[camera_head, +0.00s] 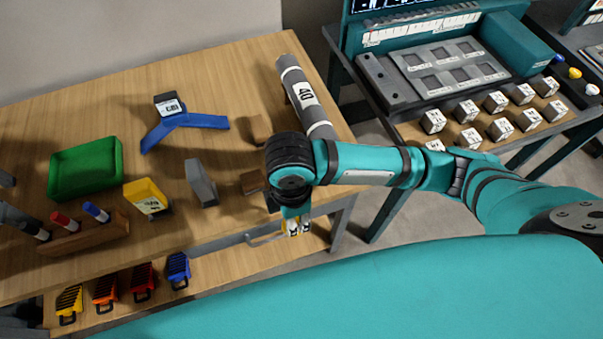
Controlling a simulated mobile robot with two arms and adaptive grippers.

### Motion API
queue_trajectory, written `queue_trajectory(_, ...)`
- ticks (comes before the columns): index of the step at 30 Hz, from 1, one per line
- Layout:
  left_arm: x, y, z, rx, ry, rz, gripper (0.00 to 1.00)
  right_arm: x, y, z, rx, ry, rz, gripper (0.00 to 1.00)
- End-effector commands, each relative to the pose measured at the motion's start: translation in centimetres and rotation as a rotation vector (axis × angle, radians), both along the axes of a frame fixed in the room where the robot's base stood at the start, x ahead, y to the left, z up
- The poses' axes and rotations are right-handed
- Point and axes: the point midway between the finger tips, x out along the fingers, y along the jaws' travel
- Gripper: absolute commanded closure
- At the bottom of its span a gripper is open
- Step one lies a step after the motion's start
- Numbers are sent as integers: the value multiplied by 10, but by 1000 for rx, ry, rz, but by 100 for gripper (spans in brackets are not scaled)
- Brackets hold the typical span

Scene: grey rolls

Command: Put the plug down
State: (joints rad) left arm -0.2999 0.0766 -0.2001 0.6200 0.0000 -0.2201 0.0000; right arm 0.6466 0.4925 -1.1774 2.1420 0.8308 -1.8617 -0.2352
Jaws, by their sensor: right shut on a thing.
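My right gripper (290,208) points down by the front right edge of the wooden table (110,240). It is shut on the plug (293,227). My left gripper is not in view.
A grey roll (303,92) lies at the table's right end. A blue stand (205,121), green tray (84,168), yellow block (146,197) and grey block (201,182) stand further left. A drawer handle (265,239) sits below the front edge.

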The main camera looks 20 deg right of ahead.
Motion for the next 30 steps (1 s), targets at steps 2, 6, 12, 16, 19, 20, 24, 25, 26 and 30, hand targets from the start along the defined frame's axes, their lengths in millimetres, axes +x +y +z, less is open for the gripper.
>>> queue_trajectory(2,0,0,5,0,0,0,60,19,-10,1,-4,-3,-10,91)
queue_trajectory(6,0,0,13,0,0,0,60,54,-25,-2,-3,-2,-11,91)
queue_trajectory(12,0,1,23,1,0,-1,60,101,-46,-7,-1,-3,-9,91)
queue_trajectory(16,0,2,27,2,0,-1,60,123,-55,-10,1,-2,-7,91)
queue_trajectory(19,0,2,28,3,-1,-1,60,131,-59,-12,2,-2,-5,91)
queue_trajectory(20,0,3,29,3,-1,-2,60,133,-59,-12,2,-2,-4,91)
queue_trajectory(24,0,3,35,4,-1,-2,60,133,-60,-25,1,2,-4,91)
queue_trajectory(25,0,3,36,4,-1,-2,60,133,-60,-30,0,1,-4,91)
queue_trajectory(26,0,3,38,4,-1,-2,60,133,-60,-34,0,1,-4,91)
queue_trajectory(30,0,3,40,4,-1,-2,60,133,-60,-47,2,-2,-2,91)
